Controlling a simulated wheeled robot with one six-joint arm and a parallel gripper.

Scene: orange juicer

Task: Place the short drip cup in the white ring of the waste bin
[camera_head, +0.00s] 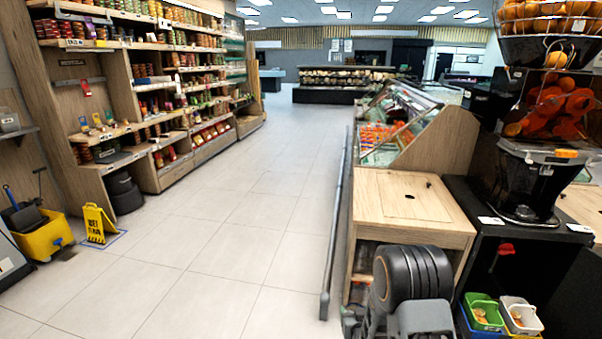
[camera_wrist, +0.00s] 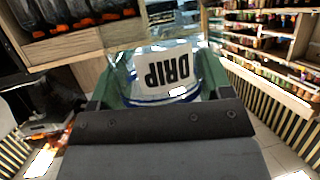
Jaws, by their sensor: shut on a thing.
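The drip cup (camera_wrist: 165,72) shows in the wrist view, with a white label marked DRIP and a blue band. The lettering is upside down in that picture. My gripper (camera_wrist: 160,84) is shut on the cup, with a green finger on each side of it. In the head view my dark arm fills the lower right, and neither the gripper nor the cup can be made out there. I cannot make out a waste bin with a white ring in either view.
A wooden counter (camera_head: 400,205) with a small dark hole in its top stands behind my arm. Right of it is the black juicer (camera_head: 530,180) on a black cabinet. A green container (camera_head: 484,312) and a white one (camera_head: 520,318) hold orange pieces.

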